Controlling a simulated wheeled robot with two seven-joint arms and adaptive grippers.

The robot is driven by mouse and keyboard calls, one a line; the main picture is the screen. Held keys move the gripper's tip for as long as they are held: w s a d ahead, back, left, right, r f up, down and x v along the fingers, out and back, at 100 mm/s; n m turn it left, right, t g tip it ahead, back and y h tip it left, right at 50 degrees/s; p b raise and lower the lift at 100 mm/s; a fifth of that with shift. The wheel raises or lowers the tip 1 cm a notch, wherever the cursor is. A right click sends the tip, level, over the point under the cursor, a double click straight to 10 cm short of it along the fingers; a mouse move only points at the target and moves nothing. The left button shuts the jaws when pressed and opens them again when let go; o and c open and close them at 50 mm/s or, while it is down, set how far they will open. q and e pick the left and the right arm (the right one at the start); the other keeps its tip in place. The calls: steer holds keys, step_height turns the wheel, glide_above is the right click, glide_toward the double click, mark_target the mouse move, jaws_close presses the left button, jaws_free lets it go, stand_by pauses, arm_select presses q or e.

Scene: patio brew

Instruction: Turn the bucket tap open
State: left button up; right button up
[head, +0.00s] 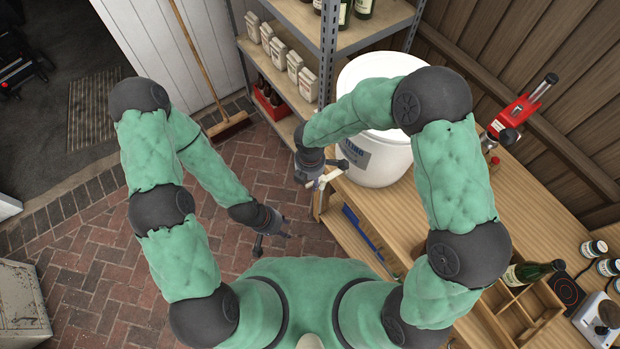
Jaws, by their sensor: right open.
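The white bucket (384,163) with a printed label stands on the wooden workbench, partly hidden behind my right arm. A small pale tap (325,179) shows low on its left side, above the bench edge. My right gripper (328,174) is open at the tap, with its fingers on either side of it. I cannot tell whether the fingers touch it, and the tap's handle position is too small and covered to read. My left gripper (272,241) hangs open and empty over the brick floor, lower left of the tap.
A metal-framed shelf (328,55) with bottles, pale packets and a red crate (269,101) stands behind the bucket. A red bottle capper (515,118), a wooden divided box (522,308) and a green bottle (532,272) are on the bench. A broom (229,124) leans at the back.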

step_height(320, 180, up, 11)
stand_by(0.4)
stand_by(0.5)
